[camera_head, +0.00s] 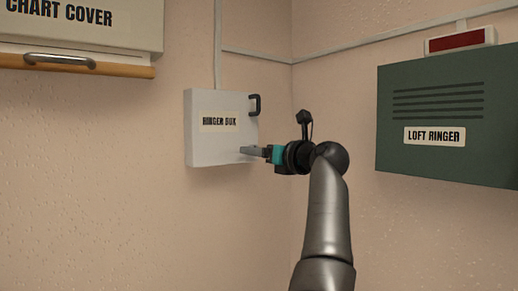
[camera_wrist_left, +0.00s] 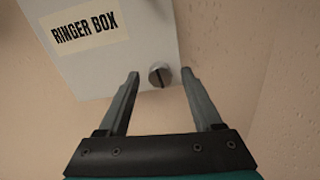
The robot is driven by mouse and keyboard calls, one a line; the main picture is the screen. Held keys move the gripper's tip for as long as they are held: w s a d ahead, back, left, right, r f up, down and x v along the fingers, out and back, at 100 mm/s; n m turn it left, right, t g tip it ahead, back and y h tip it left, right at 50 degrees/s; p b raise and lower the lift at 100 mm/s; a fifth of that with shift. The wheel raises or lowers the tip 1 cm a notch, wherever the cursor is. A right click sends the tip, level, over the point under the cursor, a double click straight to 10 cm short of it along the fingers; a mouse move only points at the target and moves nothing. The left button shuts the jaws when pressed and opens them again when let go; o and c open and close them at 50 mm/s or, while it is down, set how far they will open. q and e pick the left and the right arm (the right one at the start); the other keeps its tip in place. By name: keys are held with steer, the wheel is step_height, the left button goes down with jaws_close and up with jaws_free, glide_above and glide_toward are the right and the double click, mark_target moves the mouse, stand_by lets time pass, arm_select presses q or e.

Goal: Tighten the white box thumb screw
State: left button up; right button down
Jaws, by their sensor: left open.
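The white box (camera_head: 203,145), labelled "RINGER BOX", hangs on the wall and has a black handle (camera_head: 254,105) at its upper right edge. Its thumb screw (camera_wrist_left: 160,75) is a round, slotted grey knob near the box's lower edge in the left wrist view. My left gripper (camera_head: 243,151) is at the lower right of the box. In the left wrist view its fingers (camera_wrist_left: 161,80) are open, one on each side of the screw, with visible gaps. The screw is hidden in the head view. My right gripper is not in view.
A green "LOFT RINGER" box (camera_head: 440,160) with a red lamp (camera_head: 460,40) above it is on the right wall. A "CHART COVER" panel (camera_head: 120,38) with a wooden ledge (camera_head: 100,68) is at upper left. Conduit (camera_head: 340,52) runs along the walls. The wall below the white box is clear.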

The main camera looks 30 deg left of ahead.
arm_select(q)
steer(key=shift+c, duration=0.3)
jaws_close()
stand_by(0.3)
